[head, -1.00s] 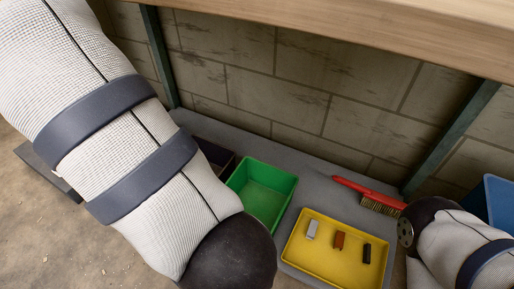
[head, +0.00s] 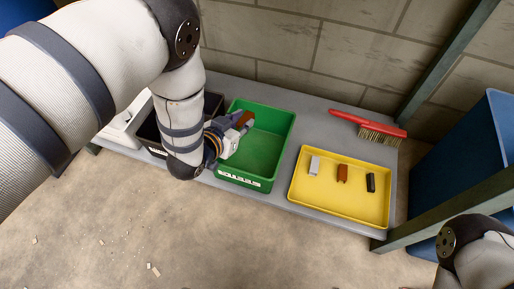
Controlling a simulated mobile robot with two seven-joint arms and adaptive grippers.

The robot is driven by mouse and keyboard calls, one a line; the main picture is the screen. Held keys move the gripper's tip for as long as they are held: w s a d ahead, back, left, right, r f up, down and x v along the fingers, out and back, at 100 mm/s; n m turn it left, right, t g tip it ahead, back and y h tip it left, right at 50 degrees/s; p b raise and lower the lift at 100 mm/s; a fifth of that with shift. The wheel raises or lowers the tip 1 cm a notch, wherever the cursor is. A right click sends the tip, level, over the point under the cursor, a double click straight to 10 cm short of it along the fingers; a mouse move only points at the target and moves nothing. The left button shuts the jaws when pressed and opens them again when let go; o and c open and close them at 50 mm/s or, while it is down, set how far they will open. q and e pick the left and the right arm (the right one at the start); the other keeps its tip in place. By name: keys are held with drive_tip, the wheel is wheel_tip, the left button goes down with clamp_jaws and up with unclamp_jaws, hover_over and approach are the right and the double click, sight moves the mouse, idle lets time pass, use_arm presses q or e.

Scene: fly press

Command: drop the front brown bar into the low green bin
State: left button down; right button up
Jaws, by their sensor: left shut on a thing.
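My left gripper (head: 237,124) comes in from the left and is over the left part of the low green bin (head: 279,142). It is shut on a brown bar (head: 245,118), whose reddish-brown end shows at the fingertips. I cannot tell how far the bar is above the bin floor. The visible green floor is bare. A second brown bar (head: 342,173) lies in the yellow tray, between a grey bar (head: 314,165) and a black bar (head: 371,182). My right arm shows at the lower right, but its gripper is not in view.
The yellow tray (head: 338,212) stands right of the green bin on a grey shelf (head: 300,102). A dark bin (head: 151,132) is partly hidden behind my left arm. A red-handled brush (head: 366,123) lies behind the tray. A large blue bin (head: 458,150) stands at the right.

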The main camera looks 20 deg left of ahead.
use_arm(q)
wheel_tip(320, 180, down, 6)
drive_tip(key=b, duration=0.4)
drive_tip(key=shift+r, duration=0.2)
use_arm(e)
drive_tip(key=f, duration=0.1)
drive_tip(key=s+f, duration=0.1)
drive_tip(key=f+g, duration=0.1)
drive_tip(key=shift+s+d, duration=0.15)
drive_tip(key=shift+s, duration=0.15)
use_arm(q)
drive_tip(key=c, duration=1.3)
unclamp_jaws()
drive_tip(key=shift+c, duration=0.2)
drive_tip(key=v, duration=1.2)
drive_tip(key=shift+d, duration=0.1)
